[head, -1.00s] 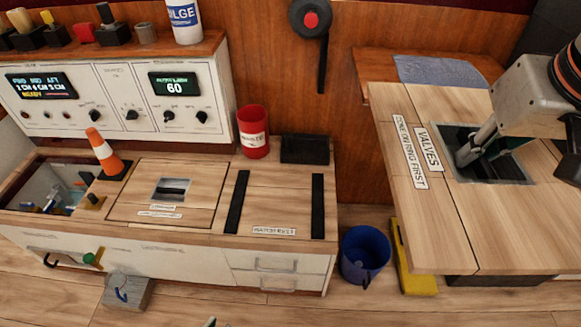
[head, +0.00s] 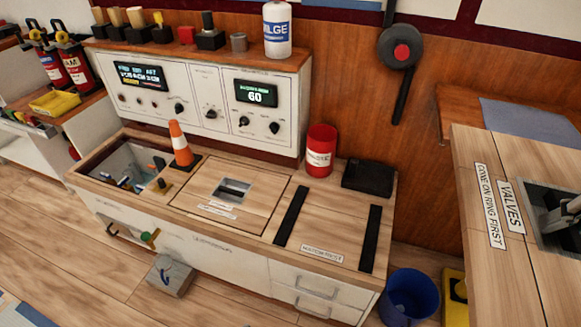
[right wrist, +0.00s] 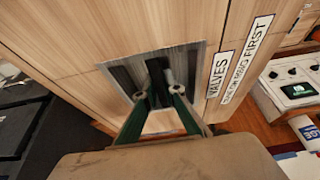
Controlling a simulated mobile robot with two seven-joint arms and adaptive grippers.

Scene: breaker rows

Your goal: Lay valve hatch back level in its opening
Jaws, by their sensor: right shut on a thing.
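The valve hatch (head: 511,212) is pale wood with a VALVES label and a square grey recess, at the right edge of the head view. The hatch also shows in the right wrist view (right wrist: 105,45). My right gripper (head: 560,214) reaches down into the recess. In the right wrist view its two fingers (right wrist: 160,95) close on a dark bar in the recess, one finger on each side. The hatch's outer edges and its opening are mostly out of frame or hidden, so I cannot tell whether it lies level. My left gripper is not in view.
An orange cone (head: 180,147) stands on the left bench beside an open bay (head: 120,165). A red can (head: 320,150) and a black box (head: 368,178) stand on the bench top. A blue bucket (head: 408,297) and a yellow object (head: 454,300) stand between bench and right counter.

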